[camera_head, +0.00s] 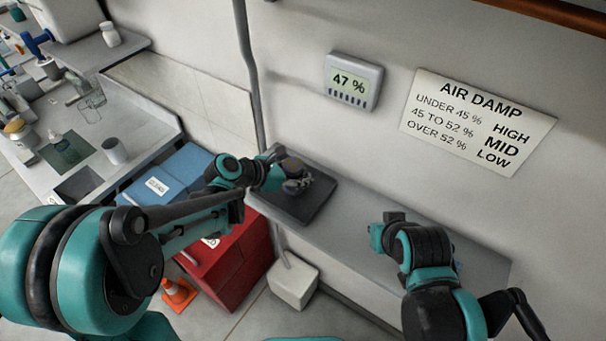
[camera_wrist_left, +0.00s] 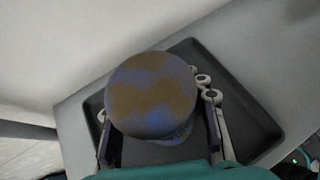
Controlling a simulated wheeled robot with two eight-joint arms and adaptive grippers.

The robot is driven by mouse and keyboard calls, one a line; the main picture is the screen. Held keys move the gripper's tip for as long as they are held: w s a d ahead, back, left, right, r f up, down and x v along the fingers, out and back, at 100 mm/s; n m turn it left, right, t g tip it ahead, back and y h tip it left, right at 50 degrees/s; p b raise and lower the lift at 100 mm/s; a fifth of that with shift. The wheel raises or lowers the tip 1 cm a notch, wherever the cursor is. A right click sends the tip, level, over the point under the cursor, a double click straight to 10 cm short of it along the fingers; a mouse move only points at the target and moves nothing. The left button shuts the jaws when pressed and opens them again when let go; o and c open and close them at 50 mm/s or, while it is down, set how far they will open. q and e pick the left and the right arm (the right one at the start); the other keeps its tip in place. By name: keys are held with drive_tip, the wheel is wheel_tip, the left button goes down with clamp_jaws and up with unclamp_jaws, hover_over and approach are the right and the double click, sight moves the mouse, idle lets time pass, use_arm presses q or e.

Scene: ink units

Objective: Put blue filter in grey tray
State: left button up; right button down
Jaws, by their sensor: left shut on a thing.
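The blue filter (camera_wrist_left: 150,95) is a round piece with a blue and brown mottled top in the left wrist view. My left gripper (camera_wrist_left: 160,140) is shut on it, with a finger on either side. In the head view the same gripper (camera_head: 294,182) is over the dark grey tray (camera_head: 318,208), which lies on the long grey shelf. The tray's floor and rim (camera_wrist_left: 262,122) show around the filter in the wrist view. I cannot tell whether the filter touches the tray floor. My right gripper (camera_head: 378,236) is above the shelf to the right; its fingers are hidden.
A wall display (camera_head: 354,82) reads 47 %. A sign (camera_head: 476,122) lists air damp: under 45 % HIGH, 45 to 52 % MID, over 52 % LOW. Blue boxes (camera_head: 185,165), a red cabinet (camera_head: 232,262) and an orange cone (camera_head: 179,294) stand at left, near a cluttered bench (camera_head: 150,130).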

use_arm(q)
drive_tip(key=shift+f, duration=0.15)
use_arm(e)
drive_tip(key=shift+f, duration=0.15)
use_arm(q)
drive_tip(key=o, duration=1.4)
